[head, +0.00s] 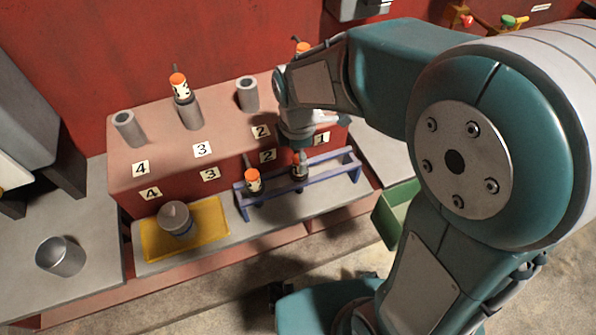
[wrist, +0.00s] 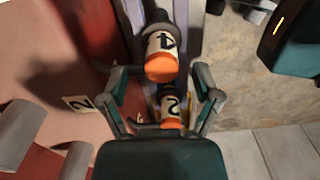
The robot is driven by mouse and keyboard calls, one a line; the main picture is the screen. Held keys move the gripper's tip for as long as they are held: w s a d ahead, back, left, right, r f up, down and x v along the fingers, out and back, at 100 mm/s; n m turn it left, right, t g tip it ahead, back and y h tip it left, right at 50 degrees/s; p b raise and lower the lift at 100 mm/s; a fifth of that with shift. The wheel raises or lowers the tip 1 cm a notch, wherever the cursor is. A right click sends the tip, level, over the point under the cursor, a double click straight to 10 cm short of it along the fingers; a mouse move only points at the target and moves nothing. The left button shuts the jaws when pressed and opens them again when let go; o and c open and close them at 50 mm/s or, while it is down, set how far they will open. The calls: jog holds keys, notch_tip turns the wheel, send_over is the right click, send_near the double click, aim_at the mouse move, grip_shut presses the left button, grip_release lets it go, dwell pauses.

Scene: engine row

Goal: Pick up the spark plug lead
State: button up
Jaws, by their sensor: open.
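Spark plug leads with orange ends and white numbered sleeves show in both views. In the head view, one lead (head: 252,181) stands at the left of the blue rack, and another (head: 300,166) stands in the rack just below my gripper (head: 297,138). In the wrist view my gripper (wrist: 165,88) is open. A lead marked 4 (wrist: 162,60) is by its fingertips, and a lead marked 2 (wrist: 172,107) shows between the fingers, partly hidden by the gripper body. I cannot tell whether the fingers touch either one.
The blue rack (head: 335,160) stands on a grey ledge before the red engine block (head: 120,178). Another lead (head: 180,84) sits on post 3; empty posts (head: 128,127) (head: 247,94) flank it. A yellow tray (head: 150,238) with a grey container (head: 174,222), a metal cup (head: 60,257) and a green bin (head: 392,222) are nearby.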

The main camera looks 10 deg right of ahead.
aim_at(299, 176)
jog(key=shift+d+f, duration=0.1)
jog(key=shift+f, duration=1.25)
grip_shut()
jog(key=shift+r, duration=0.1)
